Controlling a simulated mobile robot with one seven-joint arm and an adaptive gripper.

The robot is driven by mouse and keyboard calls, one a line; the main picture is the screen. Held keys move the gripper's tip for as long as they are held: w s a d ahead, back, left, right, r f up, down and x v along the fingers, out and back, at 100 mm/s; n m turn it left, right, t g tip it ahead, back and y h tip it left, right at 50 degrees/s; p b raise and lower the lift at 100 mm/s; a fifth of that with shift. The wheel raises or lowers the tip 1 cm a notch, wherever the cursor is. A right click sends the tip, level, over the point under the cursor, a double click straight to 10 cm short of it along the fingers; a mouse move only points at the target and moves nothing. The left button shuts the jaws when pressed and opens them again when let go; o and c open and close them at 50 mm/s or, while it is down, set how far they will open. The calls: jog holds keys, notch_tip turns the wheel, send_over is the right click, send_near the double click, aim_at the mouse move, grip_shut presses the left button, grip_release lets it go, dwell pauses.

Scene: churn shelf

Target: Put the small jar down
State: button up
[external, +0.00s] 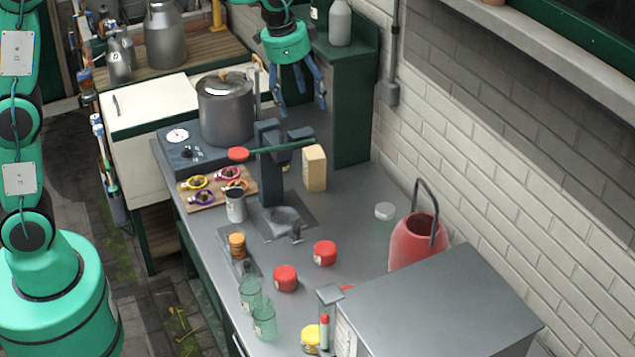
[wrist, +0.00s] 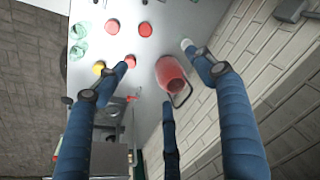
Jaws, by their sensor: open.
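My gripper (external: 299,102) is open and empty, high above the back of the grey counter (external: 345,225). Its blue fingers are spread wide in the wrist view (wrist: 160,72). Which item is the small jar I cannot tell for sure. Two short red-lidded jars, a left one (external: 286,278) and a right one (external: 325,253), stand upright on the counter; they also show in the wrist view, (wrist: 145,29) and (wrist: 112,27). A small white-lidded round item (external: 385,210) sits near the wall, and shows beside the right fingertip in the wrist view (wrist: 186,43). No finger visibly holds anything.
A large pot (external: 226,110) stands at the back left, near a scale-like device with a green lever (external: 283,147). A tan block (external: 314,168) is beside it. A red can with a tall handle (external: 415,242) and a grey box (external: 440,310) fill the right. Glass bottles (external: 250,292) line the left edge.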

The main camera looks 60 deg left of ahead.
jog(key=s+r+n, duration=0.1)
jog(key=s+r, duration=0.4)
jog(key=s, duration=0.6)
jog(key=s+f+n+t, duration=0.3)
jog(key=s, duration=2.5)
jog(key=shift+a+f+n, duration=0.2)
jog(key=shift+a+n, duration=0.1)
jog(key=shift+n, duration=0.1)
notch_tip(320, 180, down, 12)
jog(key=b, duration=1.2)
notch_tip(320, 180, down, 12)
jog(key=b, duration=1.2)
jog(key=shift+r, duration=0.1)
